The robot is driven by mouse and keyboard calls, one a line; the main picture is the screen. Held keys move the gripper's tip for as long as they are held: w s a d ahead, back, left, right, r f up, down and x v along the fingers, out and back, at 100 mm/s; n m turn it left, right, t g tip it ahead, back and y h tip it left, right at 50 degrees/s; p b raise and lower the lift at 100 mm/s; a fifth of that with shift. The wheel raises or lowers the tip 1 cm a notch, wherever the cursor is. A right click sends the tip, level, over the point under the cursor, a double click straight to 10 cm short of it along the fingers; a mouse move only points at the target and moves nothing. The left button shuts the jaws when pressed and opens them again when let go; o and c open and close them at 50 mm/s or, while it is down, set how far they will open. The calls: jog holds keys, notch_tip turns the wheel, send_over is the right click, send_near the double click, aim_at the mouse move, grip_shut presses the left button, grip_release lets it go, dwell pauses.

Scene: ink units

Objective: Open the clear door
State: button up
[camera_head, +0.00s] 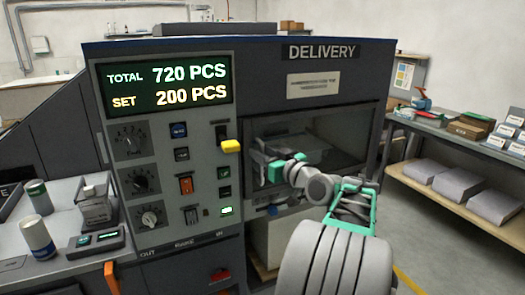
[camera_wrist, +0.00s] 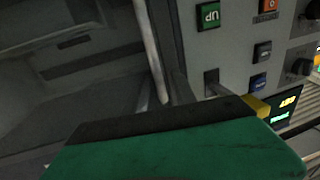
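The clear door (camera_head: 345,130) is a dark, see-through panel under the DELIVERY sign on the front of the machine. It looks closed in the head view. My gripper (camera_head: 276,168), with teal fingers, is in front of the door's lower left part. In the wrist view, a green finger with a dark pad (camera_wrist: 170,125) fills the bottom. A pale upright bar (camera_wrist: 150,50) stands beyond it, at the edge between the dark panel and the control panel. I cannot tell whether the fingers touch anything or how far apart they are.
The control panel (camera_head: 200,190) with knobs and switches is left of the door. A yellow-tipped lever (camera_head: 231,146) sticks out close to my gripper and also shows in the wrist view (camera_wrist: 256,106). Shelves (camera_head: 450,145) with boxes stand at the right. Floor is clear between.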

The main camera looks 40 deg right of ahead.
jog(key=shift+c, duration=0.4)
grip_shut()
dwell(1.0)
